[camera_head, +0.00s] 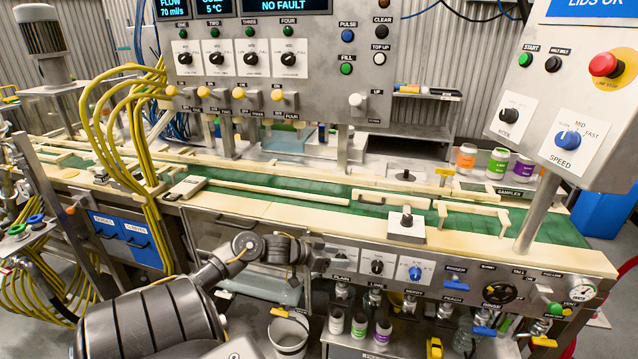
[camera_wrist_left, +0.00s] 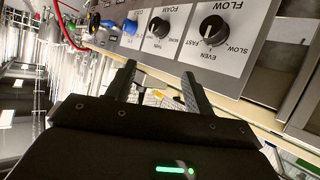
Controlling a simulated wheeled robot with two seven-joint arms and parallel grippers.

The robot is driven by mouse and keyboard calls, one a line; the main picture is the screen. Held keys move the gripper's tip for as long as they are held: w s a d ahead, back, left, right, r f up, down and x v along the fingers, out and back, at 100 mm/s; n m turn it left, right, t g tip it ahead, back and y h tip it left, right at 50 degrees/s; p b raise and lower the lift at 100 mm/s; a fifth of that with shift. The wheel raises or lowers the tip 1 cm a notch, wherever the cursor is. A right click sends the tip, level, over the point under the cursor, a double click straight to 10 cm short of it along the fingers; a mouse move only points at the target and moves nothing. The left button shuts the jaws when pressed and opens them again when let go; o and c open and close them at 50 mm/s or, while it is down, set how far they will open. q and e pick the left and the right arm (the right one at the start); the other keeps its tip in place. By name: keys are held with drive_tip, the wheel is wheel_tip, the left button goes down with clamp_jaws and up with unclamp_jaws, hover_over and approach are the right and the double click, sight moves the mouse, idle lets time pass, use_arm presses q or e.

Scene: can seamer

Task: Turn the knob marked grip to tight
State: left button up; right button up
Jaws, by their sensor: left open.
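I cannot read the word grip on any knob. The lower front panel has a black flow knob (camera_wrist_left: 213,30), marked slow, even and fast, a black foam knob (camera_wrist_left: 160,27), also in the head view (camera_head: 377,266), and a blue knob (camera_wrist_left: 130,27), also in the head view (camera_head: 415,272), its label unclear. Another black knob (camera_head: 406,217) stands on a white plate on the conveyor's front rail, its marking too small to read. My left gripper (camera_head: 314,262) is at the panel's left end; in the wrist view its fingers (camera_wrist_left: 154,68) are apart and empty, clear of the knobs.
The upper panel has several black knobs (camera_head: 288,58) and yellow-tipped switches. The right panel has a blue speed knob (camera_head: 568,139) and a red stop button (camera_head: 603,65). Yellow hoses (camera_head: 148,150) hang at left. A bucket (camera_head: 288,333) and bottles stand below the lower panel.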

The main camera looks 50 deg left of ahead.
use_arm(q)
wheel_tip(320, 180, down, 11)
drive_tip(key=s+n+y, duration=0.1)
drive_tip(key=s, duration=0.2)
drive_tip(key=shift+g, duration=0.4)
drive_tip(key=shift+a, duration=0.1)
drive_tip(key=s+f+g+y, duration=0.1)
drive_tip(key=s+f, duration=0.3)
drive_tip(key=f, duration=0.4)
drive_tip(key=s+a+f+g+y, duration=0.1)
drive_tip(key=s+f+g+y, duration=0.1)
drive_tip(key=s+f, duration=0.45)
drive_tip(key=s+f+g+y, duration=0.1)
drive_tip(key=s+f, duration=0.2)
drive_tip(key=f, duration=0.6)
drive_tip(key=s+d+f+m+g, duration=0.1)
drive_tip(key=s+d+f+g, duration=0.1)
drive_tip(key=s+d+f, duration=0.6)
drive_tip(key=s+d+f+m+g, duration=0.1)
drive_tip(key=s+d+f+g, duration=0.35)
drive_tip(key=s, duration=0.65)
drive_tip(key=s+d+f, duration=0.2)
drive_tip(key=s+d, duration=0.2)
drive_tip(key=d, duration=0.2)
drive_tip(key=s+d+f+h, duration=0.1)
drive_tip(key=s+d+f, duration=0.2)
drive_tip(key=s+d, duration=0.2)
drive_tip(key=shift+s+d, duration=0.3)
drive_tip(key=shift+d, duration=0.95)
